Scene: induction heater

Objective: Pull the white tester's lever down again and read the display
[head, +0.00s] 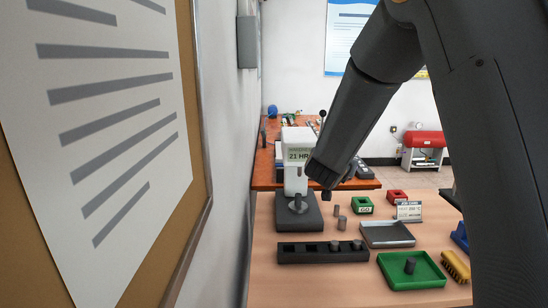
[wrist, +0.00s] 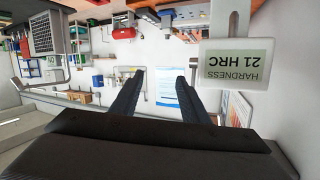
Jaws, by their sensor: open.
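In the wrist view the display (wrist: 238,68) appears upside down and reads "HARDNESS 21 HRC". A black ball knob (head: 323,113), which looks like the lever's end, shows above and right of the tester's head; the rest of the lever is hidden. My gripper (wrist: 160,72) is open, with nothing between its fingers. In the head view my wrist is just right of the tester.
A black block with holes (head: 290,252), a grey tray (head: 388,236) and a green tray (head: 430,277) holding a cylinder lie on the table. Small green (head: 362,205) and red (head: 397,196) boxes stand behind. A board (head: 110,130) and wall close off the left.

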